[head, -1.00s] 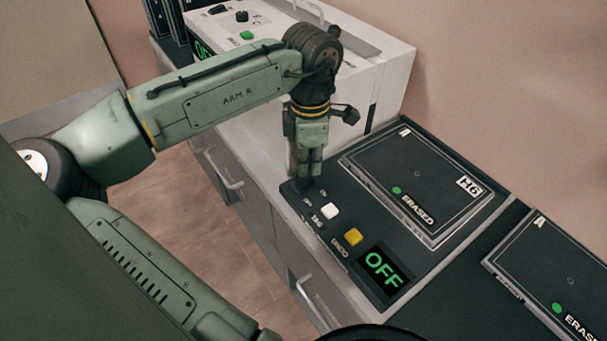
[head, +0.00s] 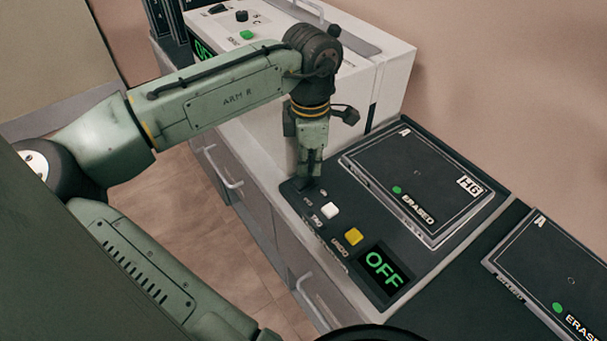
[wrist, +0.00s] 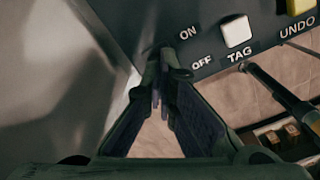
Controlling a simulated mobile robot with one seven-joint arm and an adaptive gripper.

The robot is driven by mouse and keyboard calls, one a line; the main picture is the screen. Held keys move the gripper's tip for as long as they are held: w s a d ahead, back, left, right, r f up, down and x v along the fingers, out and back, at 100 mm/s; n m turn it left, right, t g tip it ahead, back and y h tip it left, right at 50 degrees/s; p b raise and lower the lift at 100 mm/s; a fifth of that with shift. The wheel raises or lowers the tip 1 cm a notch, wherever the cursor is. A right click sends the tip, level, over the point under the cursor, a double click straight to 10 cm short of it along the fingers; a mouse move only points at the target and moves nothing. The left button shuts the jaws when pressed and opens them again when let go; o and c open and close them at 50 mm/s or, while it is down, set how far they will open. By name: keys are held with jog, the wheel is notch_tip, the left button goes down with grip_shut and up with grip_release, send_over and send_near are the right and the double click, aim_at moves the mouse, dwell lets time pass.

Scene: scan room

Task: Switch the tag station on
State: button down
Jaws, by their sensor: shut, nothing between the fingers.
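The tag station (head: 345,203) is a dark panel on the counter with a display (head: 384,270) that reads OFF in green. It has a white TAG button (head: 330,210) and a yellow UNDO button (head: 353,236); the wrist view also shows the TAG button (wrist: 236,33) and part of the UNDO button (wrist: 301,6). My gripper (head: 309,183) is shut and empty, pointing down at the panel's near left corner. In the wrist view, its fingertips (wrist: 166,62) are beside the ON and OFF labels. They hide the switch there, and I cannot tell whether they touch it.
A dark plate (head: 425,180) marked ERASED lies on the station. Another ERASED plate (head: 560,270) lies at the right. A white machine (head: 375,75) with a green button stands behind my gripper. Drawer handles (head: 228,172) stick out from the counter front.

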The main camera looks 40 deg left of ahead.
aim_at(309, 179)
jog(key=shift+f+b, duration=0.6)
jog(key=shift+f, duration=0.5)
dwell(0.3)
jog(key=shift+r, duration=0.15)
notch_tip(309, 179, up, 7)
jog(key=p, duration=0.6)
jog(key=shift+p, duration=0.3)
dwell(0.3)
